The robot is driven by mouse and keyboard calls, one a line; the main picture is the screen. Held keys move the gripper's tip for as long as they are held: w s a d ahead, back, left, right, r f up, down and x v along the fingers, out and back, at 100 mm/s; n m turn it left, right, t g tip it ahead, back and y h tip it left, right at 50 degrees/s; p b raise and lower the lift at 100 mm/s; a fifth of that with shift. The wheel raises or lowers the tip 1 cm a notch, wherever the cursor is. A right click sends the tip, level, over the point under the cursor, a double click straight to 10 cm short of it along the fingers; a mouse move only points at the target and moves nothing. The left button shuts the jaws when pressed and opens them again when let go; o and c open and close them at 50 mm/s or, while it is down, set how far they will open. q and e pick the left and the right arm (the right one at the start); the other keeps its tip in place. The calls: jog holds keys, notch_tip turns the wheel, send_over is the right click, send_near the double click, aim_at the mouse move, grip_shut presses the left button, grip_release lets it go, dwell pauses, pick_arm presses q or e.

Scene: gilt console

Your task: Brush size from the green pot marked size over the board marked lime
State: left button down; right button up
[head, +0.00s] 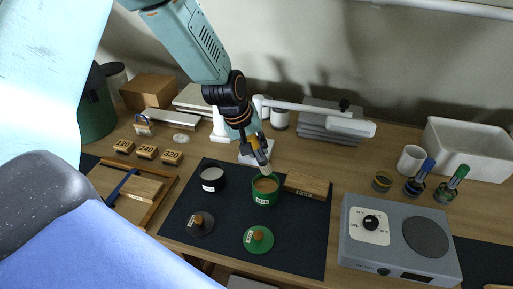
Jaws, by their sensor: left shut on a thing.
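The green pot (264,200) stands open on the dark mat, a pale label on its front and tan liquid inside. My left gripper (262,160) is directly above the pot's mouth, pointing down. It is shut on a slim thing, probably the brush, whose pale lower part (266,170) reaches down to the pot; its tip is hard to make out. A wooden board (307,182) with a small label lies just right of the pot; the label is too small to read. Another board (140,188) lies in a wooden frame at the left. My right gripper is out of view.
A black pot (212,187) stands left of the green one. A dark lid (200,223) and a green lid (258,240) lie in front. A hotplate (400,240) stands right of the mat (300,245). A white lamp arm (320,115) crosses behind. The mat's front right is clear.

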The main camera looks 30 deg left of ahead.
pick_arm(q)
jog(key=shift+a+f, duration=0.1)
jog(key=shift+a, duration=0.1)
jog(key=shift+s+a, duration=0.1)
jog(key=shift+a, duration=0.1)
jog(key=shift+d+f+b, duration=0.3)
jog(key=shift+f+b, duration=0.35)
jog(key=shift+b, duration=0.1)
notch_tip(320, 180, down, 5)
jog(key=b, duration=0.4)
jog(key=shift+r+b, duration=0.2)
jog(key=shift+b, duration=0.1)
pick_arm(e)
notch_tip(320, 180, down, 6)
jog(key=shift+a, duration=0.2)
pick_arm(q)
jog(key=shift+a, duration=0.2)
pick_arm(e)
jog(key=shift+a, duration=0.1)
pick_arm(q)
jog(key=shift+d+f, duration=0.1)
jog(key=shift+d, duration=0.05)
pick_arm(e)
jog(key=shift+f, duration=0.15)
pick_arm(q)
jog(key=shift+f, duration=0.15)
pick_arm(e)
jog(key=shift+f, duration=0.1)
